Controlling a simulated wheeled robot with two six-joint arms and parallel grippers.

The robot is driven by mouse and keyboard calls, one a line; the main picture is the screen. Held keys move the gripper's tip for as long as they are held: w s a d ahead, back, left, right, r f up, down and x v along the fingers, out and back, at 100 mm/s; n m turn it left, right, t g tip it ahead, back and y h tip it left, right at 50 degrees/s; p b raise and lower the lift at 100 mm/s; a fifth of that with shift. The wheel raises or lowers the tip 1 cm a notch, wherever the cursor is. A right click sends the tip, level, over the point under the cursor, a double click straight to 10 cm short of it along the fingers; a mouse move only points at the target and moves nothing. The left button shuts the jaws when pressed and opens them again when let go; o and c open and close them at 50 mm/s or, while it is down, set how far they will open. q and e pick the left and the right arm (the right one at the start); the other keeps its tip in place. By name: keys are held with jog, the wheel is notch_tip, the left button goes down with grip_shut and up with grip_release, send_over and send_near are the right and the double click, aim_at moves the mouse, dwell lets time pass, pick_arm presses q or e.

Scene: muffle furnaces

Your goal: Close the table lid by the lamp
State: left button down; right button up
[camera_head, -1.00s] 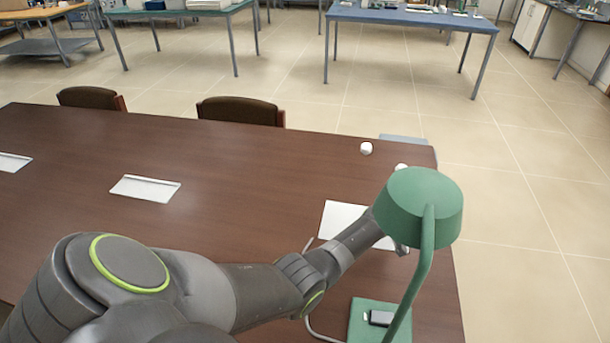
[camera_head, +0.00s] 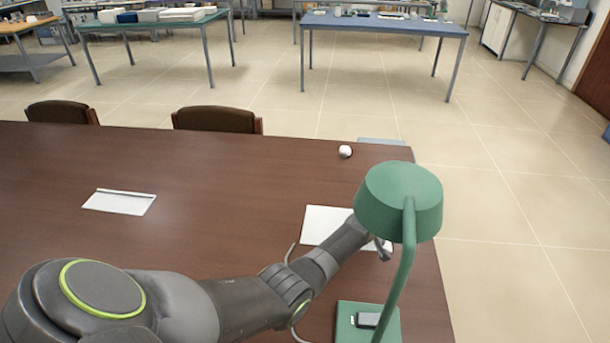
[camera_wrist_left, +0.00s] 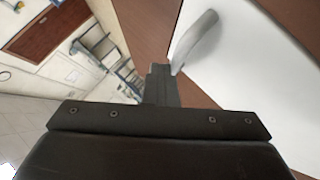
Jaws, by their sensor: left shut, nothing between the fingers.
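The green lamp (camera_head: 398,203) stands at the right end of the brown table, its head over part of my left forearm. The white table lid (camera_head: 322,222) by the lamp shows behind my left forearm, which crosses its near part. I cannot tell its angle in the head view. In the left wrist view the white panel (camera_wrist_left: 245,75) fills the right side. My left gripper (camera_head: 384,247) is shut and empty, just beyond the lamp head at the lid's right side. Its tip (camera_wrist_left: 160,72) shows close to the panel's edge; contact cannot be told. My right gripper is out of view.
The brown table (camera_head: 215,190) is mostly clear on the left, with another white lid (camera_head: 119,202) lying there. A small white object (camera_head: 345,151) sits near the far edge. Two chairs (camera_head: 216,118) stand behind the table. Open floor (camera_head: 510,265) lies to the right.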

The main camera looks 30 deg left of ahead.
pick_arm(q)
jog(key=shift+f, duration=0.1)
jog(key=s+d+r+p, duration=0.1)
jog(key=s+r+p, duration=0.4)
jog(key=r, duration=0.6)
jog(key=shift+s, duration=1.2)
jog(key=shift+d, duration=0.1)
